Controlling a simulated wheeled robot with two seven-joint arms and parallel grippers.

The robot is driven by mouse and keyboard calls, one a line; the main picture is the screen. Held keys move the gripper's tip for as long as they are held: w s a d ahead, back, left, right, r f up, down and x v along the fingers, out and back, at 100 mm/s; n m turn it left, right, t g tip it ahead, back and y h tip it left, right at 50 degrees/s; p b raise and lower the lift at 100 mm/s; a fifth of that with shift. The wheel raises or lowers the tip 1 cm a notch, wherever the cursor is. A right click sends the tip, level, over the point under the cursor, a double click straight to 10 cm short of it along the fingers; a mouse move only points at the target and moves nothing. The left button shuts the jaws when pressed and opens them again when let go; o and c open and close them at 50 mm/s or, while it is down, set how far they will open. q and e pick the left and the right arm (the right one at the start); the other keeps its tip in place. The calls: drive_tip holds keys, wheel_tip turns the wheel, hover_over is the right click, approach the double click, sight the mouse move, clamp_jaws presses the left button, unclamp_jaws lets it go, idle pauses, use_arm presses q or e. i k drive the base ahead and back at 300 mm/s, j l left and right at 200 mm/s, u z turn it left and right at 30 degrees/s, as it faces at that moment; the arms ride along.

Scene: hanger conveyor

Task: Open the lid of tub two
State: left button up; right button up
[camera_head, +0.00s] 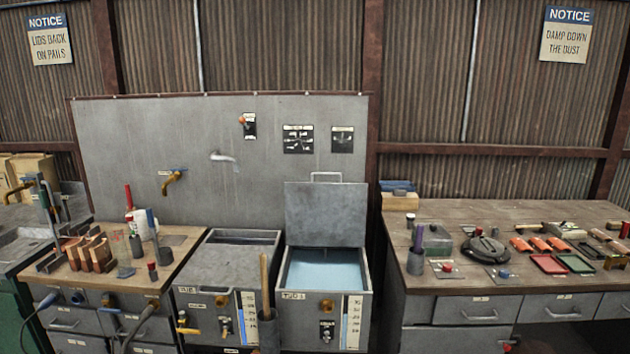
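Two grey metal tubs stand side by side in the middle. The right tub (365,279) bears a small label that seems to read tub 2, though the print is too small to be sure. Its lid (326,215) stands upright at the back edge, with a bar handle (326,174) on top. Pale blue liquid (325,272) shows inside it. The left tub (203,311) has a grey top (228,262) with a dark strip towards the back. Neither of my grippers is in view.
A wooden handle (264,282) stands upright before the gap between the tubs. A tool-covered bench (178,262) is at left, and another bench (405,232) with trays and tools is at right. A brass tap (173,181) sticks out of the back panel (120,140).

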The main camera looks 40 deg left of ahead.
sight(231, 266)
drive_tip(key=u, duration=1.85)
